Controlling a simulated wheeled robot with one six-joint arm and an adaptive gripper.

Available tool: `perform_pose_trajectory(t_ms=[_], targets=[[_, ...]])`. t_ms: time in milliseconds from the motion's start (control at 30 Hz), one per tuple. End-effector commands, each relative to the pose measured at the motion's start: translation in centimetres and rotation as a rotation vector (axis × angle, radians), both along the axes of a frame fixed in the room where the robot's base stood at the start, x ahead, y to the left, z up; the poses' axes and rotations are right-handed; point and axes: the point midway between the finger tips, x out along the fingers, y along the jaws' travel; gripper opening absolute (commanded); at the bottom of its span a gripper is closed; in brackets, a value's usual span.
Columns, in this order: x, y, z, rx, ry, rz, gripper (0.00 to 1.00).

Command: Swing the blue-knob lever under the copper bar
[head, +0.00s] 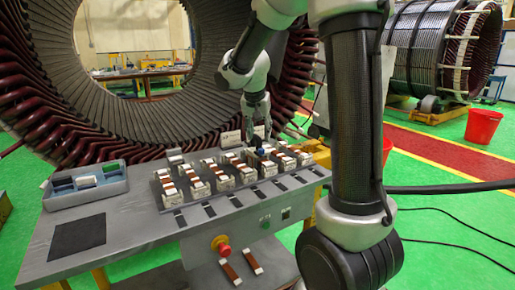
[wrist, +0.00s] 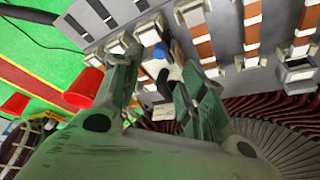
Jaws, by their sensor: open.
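The blue knob (wrist: 160,50) of the lever shows between the tips of my gripper (wrist: 158,65) in the wrist view. A dark lever part (wrist: 165,86) shows just below it. In the head view the blue knob (head: 261,152) is small, right under my gripper (head: 258,138), near the back of the fixture rows. My gripper is open, its fingers on either side of the knob; I cannot tell whether they touch it. Copper bars (wrist: 204,48) lie across white blocks on the grey table (head: 140,222). Which bar belongs to this lever is partly hidden by my fingers.
A blue-grey tray (head: 85,185) and a black mat (head: 78,238) occupy the table's left side. A red button (head: 221,245) sits on the front panel. The large stator ring (head: 120,120) stands close behind the table. Two loose copper bars (head: 231,273) lie lower in front.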

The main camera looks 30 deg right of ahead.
Motion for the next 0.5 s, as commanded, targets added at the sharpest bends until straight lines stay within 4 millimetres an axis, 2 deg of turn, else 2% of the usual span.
perform_pose_trajectory(t_ms=[133, 500], targets=[[0.3, -0.3, -1.2, 0.005, 0.000, -0.017, 0.41], [1.8, -1.8, -6.5, 0.004, 0.000, -0.016, 0.41]])
